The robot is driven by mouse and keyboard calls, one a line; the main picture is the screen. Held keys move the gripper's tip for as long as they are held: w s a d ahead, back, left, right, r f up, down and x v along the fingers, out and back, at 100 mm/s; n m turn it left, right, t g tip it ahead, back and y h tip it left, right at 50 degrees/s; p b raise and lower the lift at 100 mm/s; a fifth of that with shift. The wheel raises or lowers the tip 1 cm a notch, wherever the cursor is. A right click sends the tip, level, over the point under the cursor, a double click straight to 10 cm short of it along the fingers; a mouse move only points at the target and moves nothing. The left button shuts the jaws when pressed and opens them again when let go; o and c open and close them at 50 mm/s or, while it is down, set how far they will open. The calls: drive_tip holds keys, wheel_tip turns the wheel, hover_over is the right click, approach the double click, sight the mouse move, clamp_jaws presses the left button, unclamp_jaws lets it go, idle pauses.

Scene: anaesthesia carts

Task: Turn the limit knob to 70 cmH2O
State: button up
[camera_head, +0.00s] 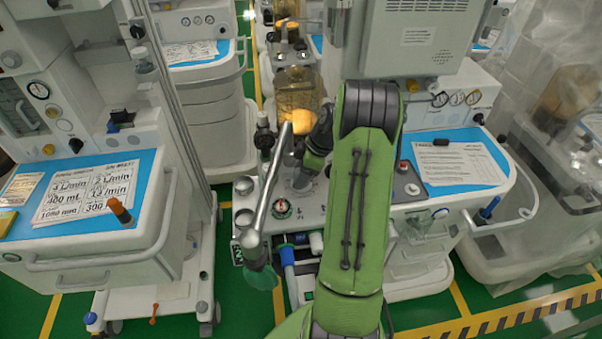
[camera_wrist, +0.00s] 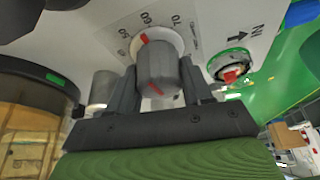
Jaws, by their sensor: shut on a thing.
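In the wrist view the limit knob (camera_wrist: 157,72) is a grey cylinder on a white panel, with a dial printed 50, 60 and 70 around it. A red mark at its dial end lies near the 60. Another red line shows on its near face. My gripper (camera_wrist: 158,84) has one dark finger on each side of the knob and is shut on it. In the head view my green arm reaches over the machine, and I cannot make out the knob or the fingertips there.
A small round gauge (camera_wrist: 231,67) with a red and green face sits right of the knob; a dark round part (camera_wrist: 38,85) is at the left. In the head view a silver bar (camera_head: 268,185) stands left of my arm, and carts (camera_head: 95,255) stand on both sides.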

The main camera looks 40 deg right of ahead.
drive_tip(key=m+h+b, duration=0.1)
drive_tip(key=m, duration=0.1)
drive_tip(key=m+t+b, duration=0.1)
drive_tip(key=m, duration=0.2)
drive_tip(key=shift+m+h+b, duration=0.3)
drive_tip(key=shift+h, duration=0.1)
drive_tip(key=shift+m+h+b, duration=0.75)
drive_tip(key=shift+m+h, duration=0.25)
drive_tip(key=shift+m, duration=1.5)
drive_tip(key=shift+d, duration=0.1)
drive_tip(key=o, duration=1)
drive_tip(key=shift+o, duration=0.2)
drive_tip(key=p+v, duration=0.4)
drive_tip(key=v, duration=1.1)
drive_tip(key=shift+s+r, duration=0.25)
drive_tip(key=shift+r, duration=0.05)
